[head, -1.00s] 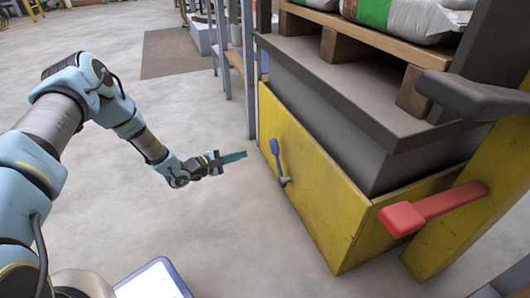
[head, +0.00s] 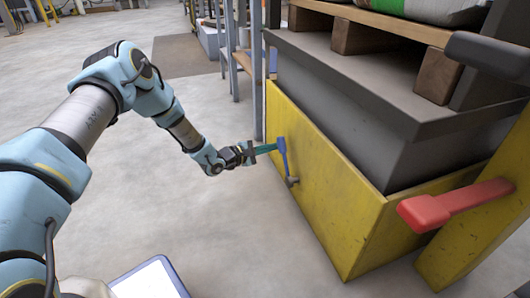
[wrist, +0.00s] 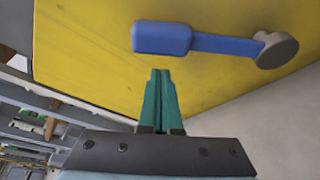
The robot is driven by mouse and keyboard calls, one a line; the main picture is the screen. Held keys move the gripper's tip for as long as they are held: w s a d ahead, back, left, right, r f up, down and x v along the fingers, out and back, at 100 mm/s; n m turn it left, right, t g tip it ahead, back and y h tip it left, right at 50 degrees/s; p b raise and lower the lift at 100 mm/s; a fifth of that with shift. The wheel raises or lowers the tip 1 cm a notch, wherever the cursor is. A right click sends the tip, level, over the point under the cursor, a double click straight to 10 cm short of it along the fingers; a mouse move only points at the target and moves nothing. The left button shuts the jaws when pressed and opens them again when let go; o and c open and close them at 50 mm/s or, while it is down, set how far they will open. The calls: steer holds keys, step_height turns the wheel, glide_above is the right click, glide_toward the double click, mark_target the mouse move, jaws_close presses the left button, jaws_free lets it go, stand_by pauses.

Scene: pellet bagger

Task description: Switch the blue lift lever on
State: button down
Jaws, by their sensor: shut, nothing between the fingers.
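The blue lift lever (head: 283,155) is on the yellow side panel of the lift and points up from its round grey pivot (head: 292,181). In the wrist view the lever (wrist: 215,43) lies across the top, its thick handle end at left and its pivot at right. My gripper (head: 272,149) is shut and empty, with its green fingertips close to the lever's upper part. In the wrist view my fingertips (wrist: 160,74) are just below the handle end. I cannot tell whether they touch it.
A red lever (head: 455,204) sticks out at the right, with a dark grey handle (head: 487,52) above it. The yellow panel (head: 345,220) surrounds a dark lift body carrying a wooden pallet (head: 385,42). Metal shelving (head: 234,70) stands behind.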

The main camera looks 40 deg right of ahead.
steer(key=shift+s+a+r, duration=0.25)
steer(key=shift+s+r, duration=0.2)
steer(key=shift+s, duration=0.2)
steer(key=shift+s+r, duration=0.1)
